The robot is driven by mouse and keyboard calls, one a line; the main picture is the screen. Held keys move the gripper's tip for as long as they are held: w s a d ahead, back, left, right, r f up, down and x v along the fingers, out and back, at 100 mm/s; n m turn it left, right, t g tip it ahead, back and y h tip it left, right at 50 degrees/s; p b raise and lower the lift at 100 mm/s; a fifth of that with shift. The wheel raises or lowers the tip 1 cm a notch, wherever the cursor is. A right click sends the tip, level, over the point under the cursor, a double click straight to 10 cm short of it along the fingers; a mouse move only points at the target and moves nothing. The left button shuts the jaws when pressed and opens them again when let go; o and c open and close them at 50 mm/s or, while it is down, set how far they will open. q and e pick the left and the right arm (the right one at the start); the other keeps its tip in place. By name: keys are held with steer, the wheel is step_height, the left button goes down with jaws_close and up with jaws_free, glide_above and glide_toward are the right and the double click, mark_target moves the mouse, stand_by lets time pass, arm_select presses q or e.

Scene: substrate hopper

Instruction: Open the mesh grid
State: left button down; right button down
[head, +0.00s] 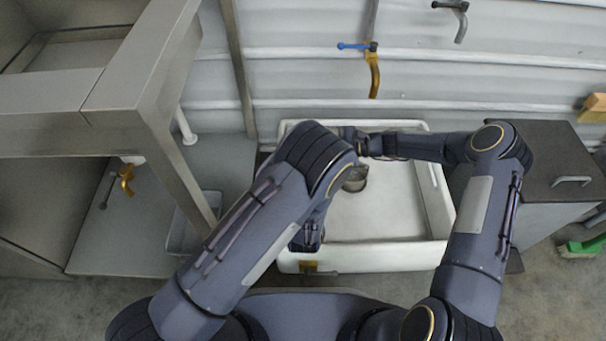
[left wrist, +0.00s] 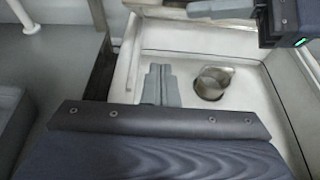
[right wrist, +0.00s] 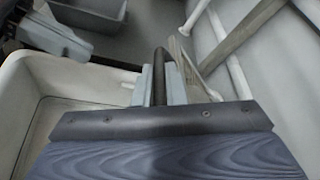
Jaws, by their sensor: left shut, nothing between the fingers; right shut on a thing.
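The white basin (head: 437,200) is below my arms. A round metal drain fitting (left wrist: 210,90) sits in its floor with a disc-like metal piece tilted up at it; no mesh pattern can be made out, so I cannot tell if this is the mesh grid. It also shows in the head view (head: 356,181), partly behind my left arm. My left gripper (left wrist: 160,85) is shut and empty over the basin's left side, left of and apart from the fitting. My right gripper (right wrist: 160,85), at the basin's back, is shut on a thin dark bar (right wrist: 159,62); what it belongs to is unclear.
A metal frame bench (head: 150,90) stands at left, with a grey tub (head: 184,235) beneath. A dark cabinet (head: 550,160) stands at right. A blue-handled brass tap (head: 373,70) hangs on the back wall. My arms cross closely above the basin.

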steer(key=shift+w+d, duration=0.1)
steer(key=shift+w, duration=0.05)
arm_select(q)
steer(key=w, duration=1)
steer(key=shift+r, duration=0.15)
steer(key=shift+w+r, duration=0.3)
steer(key=shift+r, duration=0.2)
steer(key=shift+w+r, duration=0.3)
steer(key=shift+r, duration=0.2)
arm_select(e)
steer(key=shift+f, duration=0.15)
steer(key=c, duration=1.5)
jaws_free()
steer(key=shift+s, duration=0.2)
